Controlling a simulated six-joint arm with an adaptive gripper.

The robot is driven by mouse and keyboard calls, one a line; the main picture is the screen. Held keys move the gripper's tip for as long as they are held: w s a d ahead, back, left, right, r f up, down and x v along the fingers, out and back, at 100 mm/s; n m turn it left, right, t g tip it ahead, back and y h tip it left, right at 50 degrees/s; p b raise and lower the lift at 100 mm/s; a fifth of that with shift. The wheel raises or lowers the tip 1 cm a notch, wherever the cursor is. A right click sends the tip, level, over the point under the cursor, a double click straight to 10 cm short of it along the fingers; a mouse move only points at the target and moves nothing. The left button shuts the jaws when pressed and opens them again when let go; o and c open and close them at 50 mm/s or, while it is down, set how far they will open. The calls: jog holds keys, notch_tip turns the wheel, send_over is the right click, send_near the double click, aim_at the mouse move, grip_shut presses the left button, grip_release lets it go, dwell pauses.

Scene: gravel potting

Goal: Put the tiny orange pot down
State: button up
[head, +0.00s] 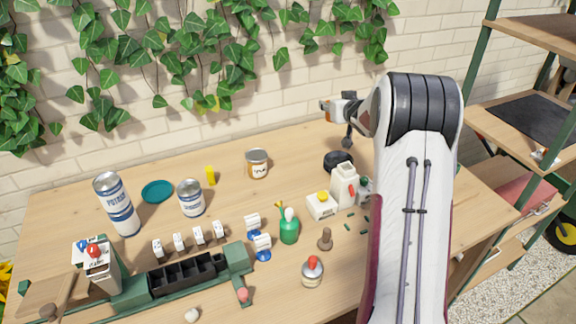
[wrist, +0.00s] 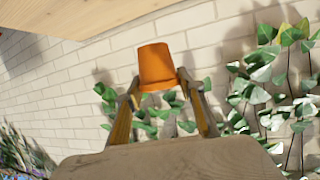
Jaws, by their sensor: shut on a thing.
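The tiny orange pot (wrist: 156,66) is between my gripper's fingertips (wrist: 158,84) in the wrist view, its narrower end towards the top of the picture. My gripper is shut on it. In the head view my gripper (head: 335,108) is raised over the back right of the table, in front of the brick wall. The pot is too small there to make out clearly. The pale wooden table (head: 120,170) is below, and its edge shows at the top of the wrist view (wrist: 80,12).
A black round item (head: 337,161) lies below my gripper, with a white bottle (head: 344,186) beside it. A labelled tin (head: 257,163) stands to the left. A teal saucer (head: 157,191) is farther left. Ivy (head: 200,45) hangs on the wall. The table's back middle has free room.

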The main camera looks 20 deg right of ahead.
jog(key=shift+w+a+f+m+h, duration=0.2)
jog(key=shift+w+a+h, duration=0.05)
jog(key=shift+w+a, duration=0.25)
jog(key=shift+w+a+f+m+h, duration=0.25)
jog(key=shift+w+a, duration=0.1)
jog(key=shift+w, duration=0.25)
jog(key=w+a+f+m+h, duration=0.1)
jog(key=w+a+f, duration=0.4)
jog(key=a+f, duration=0.4)
jog(key=shift+w+a+f, duration=0.15)
jog(key=shift+w+a, duration=0.1)
jog(key=shift+a, duration=0.3)
jog(key=shift+f, duration=3.1)
jog(key=shift+f, duration=1.9)
jog(key=shift+f, duration=0.15)
